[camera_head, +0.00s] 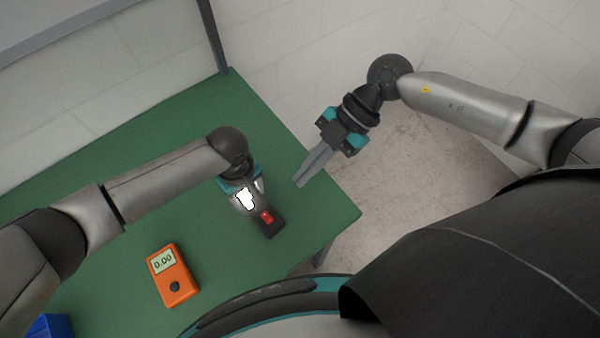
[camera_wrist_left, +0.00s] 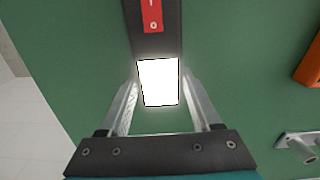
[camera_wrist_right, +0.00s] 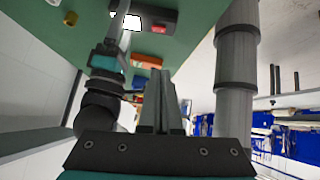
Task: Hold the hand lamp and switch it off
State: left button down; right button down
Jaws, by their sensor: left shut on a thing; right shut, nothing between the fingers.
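The hand lamp (camera_head: 271,231) has a dark body with a red rocker switch (camera_head: 266,216) and a bright white panel that is lit. It is over the green table near its right edge. My left gripper (camera_head: 249,202) is shut on the lamp at its lit end. In the left wrist view the fingers lie on both sides of the glowing panel (camera_wrist_left: 158,82), and the switch (camera_wrist_left: 152,14) shows marks "I" and "0". My right gripper (camera_head: 299,184) is shut and empty, off to the right of the lamp and apart from it. The lamp also shows in the right wrist view (camera_wrist_right: 160,18).
An orange meter (camera_head: 173,276) reading 0.00 lies on the green table (camera_head: 110,135) at the front. A blue box (camera_head: 48,326) is at the lower left. A small metal fitting (camera_wrist_left: 298,144) shows in the left wrist view. Open floor lies beyond the table's right edge.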

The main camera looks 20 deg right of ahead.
jog(key=shift+w+a+r, duration=0.2)
jog(key=shift+w+a, duration=0.1)
jog(key=shift+w, duration=0.35)
send_over(267, 217)
jog(key=d, duration=0.1)
jog(key=f, duration=0.7)
jog(key=shift+w+d+f, duration=0.1)
jog(key=shift+w+f, duration=0.05)
jog(key=shift+w, duration=0.05)
jog(key=shift+w+d+f, duration=0.15)
jog(key=shift+w+f, duration=0.05)
jog(key=shift+f, duration=0.85)
jog(key=shift+w+f, duration=0.1)
jog(key=shift+f, duration=0.7)
